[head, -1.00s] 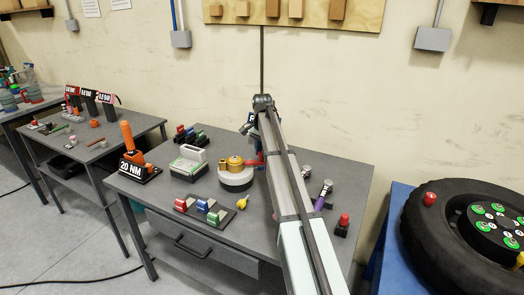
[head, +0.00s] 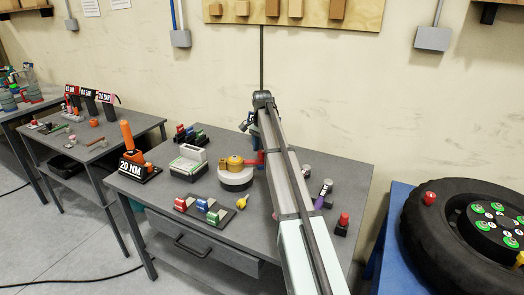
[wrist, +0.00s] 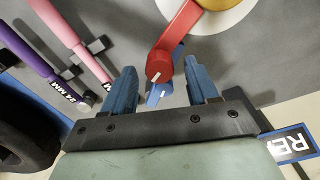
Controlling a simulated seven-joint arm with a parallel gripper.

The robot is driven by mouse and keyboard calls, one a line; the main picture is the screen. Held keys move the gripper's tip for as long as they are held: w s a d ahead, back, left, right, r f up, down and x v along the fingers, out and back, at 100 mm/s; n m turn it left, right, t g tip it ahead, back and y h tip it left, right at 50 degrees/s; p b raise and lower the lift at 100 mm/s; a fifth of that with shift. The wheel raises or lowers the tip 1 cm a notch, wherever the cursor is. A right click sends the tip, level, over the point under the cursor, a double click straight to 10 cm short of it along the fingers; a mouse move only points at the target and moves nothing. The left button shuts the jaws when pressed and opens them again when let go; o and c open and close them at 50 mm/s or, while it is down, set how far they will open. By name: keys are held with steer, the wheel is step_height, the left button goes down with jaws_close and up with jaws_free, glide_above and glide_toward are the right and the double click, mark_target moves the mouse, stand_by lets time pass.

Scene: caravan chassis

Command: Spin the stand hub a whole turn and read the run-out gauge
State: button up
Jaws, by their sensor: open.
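The stand hub (head: 235,162) is a yellow-orange cap on a round white base, standing on the grey bench. A red crank arm reaches from it to the right. In the wrist view the red crank (wrist: 172,45) ends in a round knob with a white mark. A blue piece (wrist: 166,92) with a white mark lies just under the knob. My gripper (wrist: 157,75) is open, with one blue finger on each side of the knob and no clear contact. In the head view my arm hides the fingers. I cannot make out the run-out gauge face.
A blue sign (wrist: 290,143) stands close to my gripper at right. Pink and purple-handled tools (wrist: 75,35) lie at left. The bench also holds a 20 NM tool (head: 134,160), a white-topped box (head: 188,163) and coloured blocks (head: 205,209).

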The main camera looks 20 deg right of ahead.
step_height(320, 180, up, 13)
stand_by(0.4)
steer(key=shift+f, duration=0.15)
